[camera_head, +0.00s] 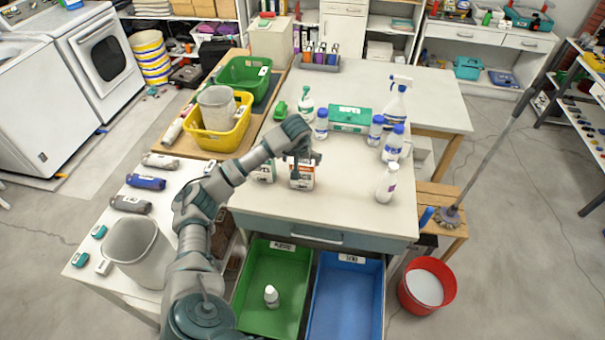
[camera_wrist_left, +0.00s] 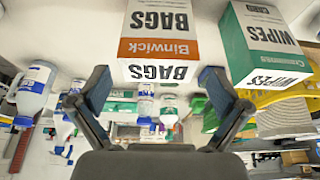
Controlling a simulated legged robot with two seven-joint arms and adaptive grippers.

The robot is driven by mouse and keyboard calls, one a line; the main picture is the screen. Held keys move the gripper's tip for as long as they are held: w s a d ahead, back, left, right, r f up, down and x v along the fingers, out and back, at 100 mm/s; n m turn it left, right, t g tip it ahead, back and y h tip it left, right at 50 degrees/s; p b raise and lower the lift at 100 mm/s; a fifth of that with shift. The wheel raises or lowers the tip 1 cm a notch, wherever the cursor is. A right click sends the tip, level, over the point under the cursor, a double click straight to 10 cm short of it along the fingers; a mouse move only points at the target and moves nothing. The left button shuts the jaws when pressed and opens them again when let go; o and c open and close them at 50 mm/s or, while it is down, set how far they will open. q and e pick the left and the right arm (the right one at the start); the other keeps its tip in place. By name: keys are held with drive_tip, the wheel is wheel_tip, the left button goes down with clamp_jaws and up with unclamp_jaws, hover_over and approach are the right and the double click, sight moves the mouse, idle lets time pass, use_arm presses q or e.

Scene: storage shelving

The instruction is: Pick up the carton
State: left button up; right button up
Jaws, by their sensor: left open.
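A white and orange bags carton (camera_head: 302,181) stands upright on the near part of the white worktop (camera_head: 335,205). It also shows large in the left wrist view (camera_wrist_left: 158,48). A white and green wipes carton (camera_head: 266,174) stands just left of it in the head view; in the left wrist view it is to the right (camera_wrist_left: 265,45). My left gripper (camera_head: 303,158) is open at the top of the bags carton. In the left wrist view the fingers spread to either side of that carton, with gaps. My right gripper is out of view.
Several bottles and a green box (camera_head: 350,119) stand behind and right of the cartons. Below the worktop edge are a green bin (camera_head: 253,300) holding a white bottle (camera_head: 271,296) and a blue bin (camera_head: 345,300).

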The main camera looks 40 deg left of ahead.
sight(303, 173)
use_arm(q)
drive_tip(key=x, duration=0.6)
drive_tip(key=shift+w+a, duration=0.15)
drive_tip(key=shift+w, duration=0.25)
drive_tip(key=c, duration=0.7)
